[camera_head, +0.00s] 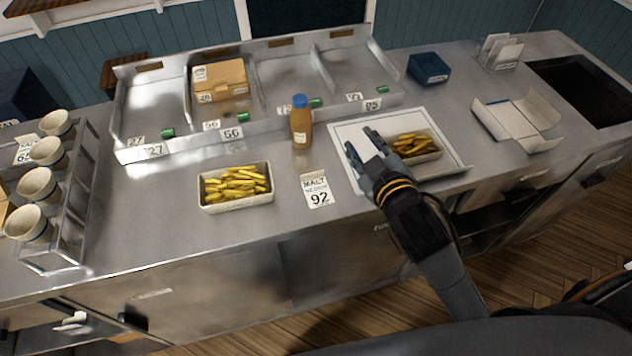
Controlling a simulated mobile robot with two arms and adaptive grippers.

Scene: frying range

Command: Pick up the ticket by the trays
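A white ticket (318,192) printed "MALT" and "92" lies flat on the steel counter. A tray of chips (236,206) stands to its left. A second tray of chips (425,157) sits on a white sheet or board (456,162) to its upper right. My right gripper (361,140) is above the left part of that white sheet, to the upper right of the ticket. Its two fingers are apart with nothing visible between them. The gripper is left of the second tray and partly covers the sheet. My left gripper is out of view.
A brown bottle with a blue cap (301,125) stands behind the ticket. A divided steel rack (190,144) with numbered labels and a cardboard box (220,80) runs behind it. Cups in a rack (62,240) stand left. An open white carton (517,118) and blue box (428,67) are right.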

